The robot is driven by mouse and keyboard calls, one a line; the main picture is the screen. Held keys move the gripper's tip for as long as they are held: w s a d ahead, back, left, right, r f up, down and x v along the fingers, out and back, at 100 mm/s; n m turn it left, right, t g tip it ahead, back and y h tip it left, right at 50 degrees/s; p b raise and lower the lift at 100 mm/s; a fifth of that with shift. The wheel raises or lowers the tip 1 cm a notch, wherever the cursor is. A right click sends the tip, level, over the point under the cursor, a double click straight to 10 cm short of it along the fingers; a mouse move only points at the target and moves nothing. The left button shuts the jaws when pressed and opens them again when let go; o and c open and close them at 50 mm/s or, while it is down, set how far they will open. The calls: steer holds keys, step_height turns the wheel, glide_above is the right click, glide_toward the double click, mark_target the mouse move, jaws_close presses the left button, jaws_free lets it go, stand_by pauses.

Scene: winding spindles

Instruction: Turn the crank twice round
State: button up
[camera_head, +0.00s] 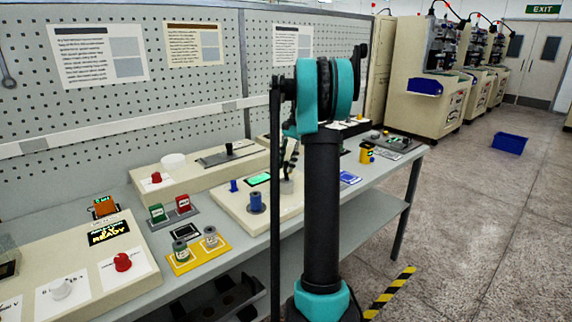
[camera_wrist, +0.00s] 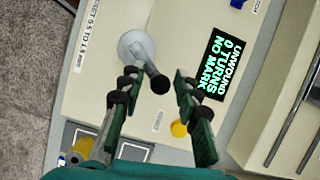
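In the wrist view the crank (camera_wrist: 141,58) has a pale round hub, a grey arm and a black knob, on a cream unit. My gripper (camera_wrist: 157,75) is open above it, its two dark green-and-black fingers on either side of the black knob, with gaps visible. I cannot tell the height between fingers and knob. The unit's display (camera_wrist: 219,62) reads "UNWOUND 0 TURNS NO MARK". In the head view my gripper (camera_head: 291,158) shows small and dark over the cream unit, partly hidden by my arm. The crank's pale base (camera_head: 286,187) shows just below it.
A yellow button (camera_wrist: 179,129) lies near the right finger. In the head view a blue spool (camera_head: 256,202) stands on the unit. A yellow tray (camera_head: 184,266) with spools and red and green blocks are nearer. The pegboard (camera_head: 120,100) stands behind the bench.

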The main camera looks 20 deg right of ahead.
steer(key=shift+r, duration=0.1)
steer(key=v, duration=1.2)
steer(key=shift+s, duration=0.1)
stand_by(1.2)
